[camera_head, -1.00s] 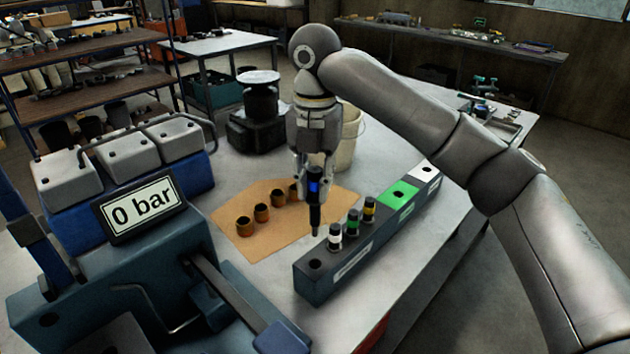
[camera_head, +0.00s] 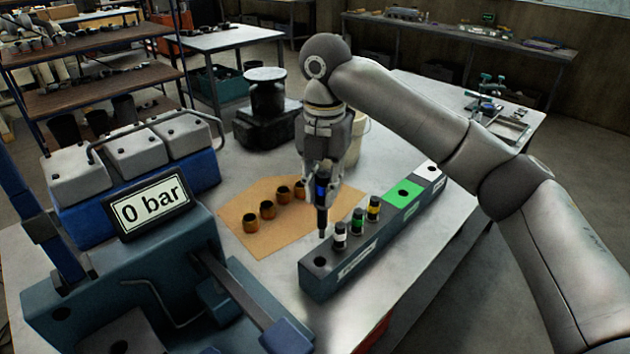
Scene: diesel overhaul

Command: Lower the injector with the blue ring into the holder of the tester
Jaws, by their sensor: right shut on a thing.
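My right gripper (camera_head: 322,180) is shut on the injector with the blue ring (camera_head: 322,212). The injector is dark and upright, tip down, held just behind the front end of the injector rack (camera_head: 345,270). The tester (camera_head: 120,270) is the blue-green machine at the lower left, with a display (camera_head: 150,205) reading "0 bar". I cannot clearly make out its holder. A lever bar (camera_head: 235,300) runs along its right side. My left gripper is not in view.
The rack holds injectors with white (camera_head: 340,236), green (camera_head: 357,221) and yellow (camera_head: 373,208) rings. Its front hole is empty. Several brass-coloured sleeves (camera_head: 267,209) stand on brown paper (camera_head: 240,235). A bucket (camera_head: 355,145) stands behind my gripper.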

